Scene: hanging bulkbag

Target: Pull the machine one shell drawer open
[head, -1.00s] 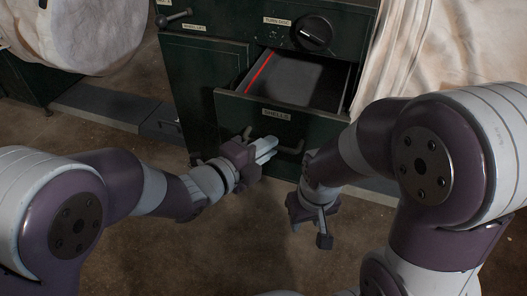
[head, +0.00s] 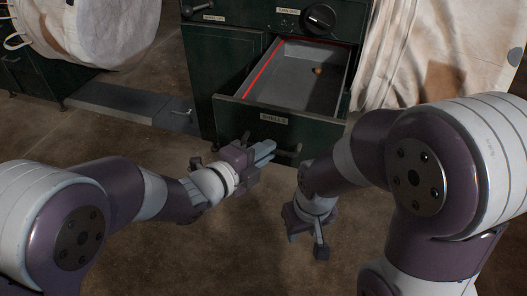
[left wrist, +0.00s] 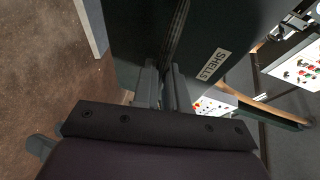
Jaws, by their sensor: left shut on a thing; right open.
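The shell drawer (head: 290,88) of the dark green machine stands well out of its cabinet, with its grey inside and a red line along its left side in view. Its front carries a SHELLS label (head: 274,118), which also shows in the left wrist view (left wrist: 213,65). My left gripper (head: 268,150) is shut on the drawer handle (head: 291,153) below the label. In the left wrist view its fingers (left wrist: 168,88) are close together at the drawer front, and the grip itself is mostly hidden. My right gripper (head: 307,240) is open and empty, hanging below and right of the drawer.
A small brown object (head: 317,70) lies in the drawer. A black knob (head: 320,17) sits on the machine above it. A white bulk bag (head: 85,32) hangs at left and pale cloth (head: 425,55) at right. The floor (head: 190,255) in front is clear.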

